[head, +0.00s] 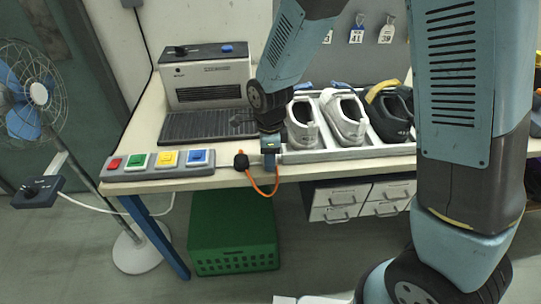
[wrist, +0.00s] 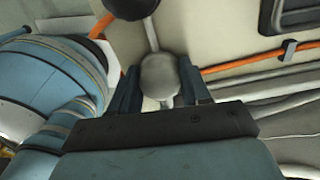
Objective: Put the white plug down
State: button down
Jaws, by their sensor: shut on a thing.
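In the wrist view the white plug (wrist: 160,76), a rounded pale grey-white piece, sits between the two fingers of my gripper (wrist: 158,88). My gripper is shut on it. A thin pale stem or cord runs from it up towards a dark round knob. In the head view my gripper (head: 269,152) points down at the front edge of the workbench (head: 228,182), just left of the shoe tray. I cannot make out the plug there; my gripper hides it. Whether the plug touches the bench cannot be told.
A black knob (head: 241,161) with an orange cord (head: 262,192) is close left of my gripper. A button panel (head: 157,165) lies further left, a heater-like machine (head: 206,80) behind. The shoe tray (head: 350,152) holds several shoes. A green crate (head: 232,232) stands below.

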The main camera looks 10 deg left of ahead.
jog(key=c, duration=0.5)
grip_release()
notch_tip(320, 180, up, 12)
jog(key=shift+r, duration=0.1)
jog(key=shift+d, duration=0.15)
jog(key=d+r+n+t+y, duration=0.1)
jog(key=d+r+n+t, duration=0.1)
jog(key=d+r+n, duration=0.8)
jog(key=s+d+r+n+t, duration=0.1)
jog(key=s+d+r+n, duration=0.1)
jog(key=d, duration=0.5)
jog(key=s+d+r+n+t, duration=0.1)
jog(key=s+d+r+n, duration=0.1)
jog(key=s+d, duration=0.3)
jog(key=s+d+r+n+t+h, duration=0.1)
jog(key=s+d+r, duration=0.3)
jog(key=d, duration=0.4)
jog(key=shift+d+n+t, duration=0.3)
jog(key=shift+d+n, duration=0.1)
jog(key=shift+n, duration=0.1)
